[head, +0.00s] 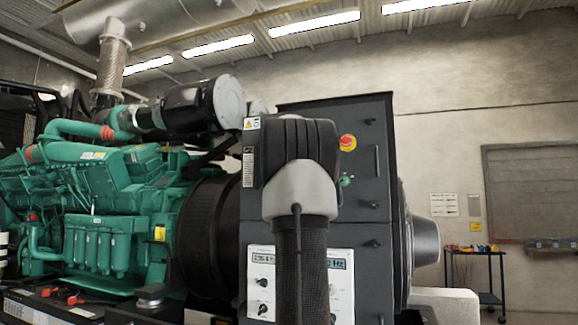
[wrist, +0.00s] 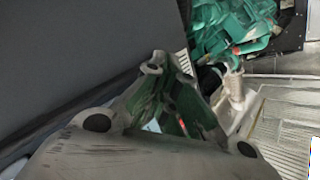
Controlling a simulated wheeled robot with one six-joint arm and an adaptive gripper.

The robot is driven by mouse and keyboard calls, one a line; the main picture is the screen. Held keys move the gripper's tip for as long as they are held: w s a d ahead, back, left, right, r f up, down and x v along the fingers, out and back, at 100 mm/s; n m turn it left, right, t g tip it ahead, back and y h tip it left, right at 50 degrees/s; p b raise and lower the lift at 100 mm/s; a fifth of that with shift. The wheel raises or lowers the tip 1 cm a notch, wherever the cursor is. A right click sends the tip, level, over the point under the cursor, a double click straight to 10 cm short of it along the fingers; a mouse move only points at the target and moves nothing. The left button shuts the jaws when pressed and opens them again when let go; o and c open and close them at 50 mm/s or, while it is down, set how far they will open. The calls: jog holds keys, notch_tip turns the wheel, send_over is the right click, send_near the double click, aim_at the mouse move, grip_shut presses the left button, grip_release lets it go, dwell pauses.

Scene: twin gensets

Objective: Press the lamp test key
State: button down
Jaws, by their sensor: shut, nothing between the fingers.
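The lamp test key cannot be told apart in either view. In the head view the dark grey control cabinet (head: 376,222) stands at the generator end of the genset. Its lower front has two pale panels, the left panel (head: 262,284) and the right panel (head: 342,288), each with a small display and dark knobs. My arm covers the space between them. A red mushroom button (head: 348,142) on yellow and a small green control (head: 346,181) sit higher up. My gripper (wrist: 168,72) is shut and empty in the wrist view, beside a large dark flat surface; my arm hides it in the head view.
The green engine (head: 110,205) fills the left of the head view. A blue trolley (head: 474,272) stands by the back wall at right, with open floor around it. The wrist view shows green machinery (wrist: 235,30) and pale slatted surfaces at right.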

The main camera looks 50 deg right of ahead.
jog(key=shift+a, duration=0.1)
jog(key=shift+s+a, duration=0.3)
jog(key=shift+a, duration=0.4)
jog(key=s+a, duration=0.2)
jog(key=a, duration=0.3)
jog(key=shift+s+a, duration=0.15)
jog(key=shift+a, duration=0.15)
dwell(0.8)
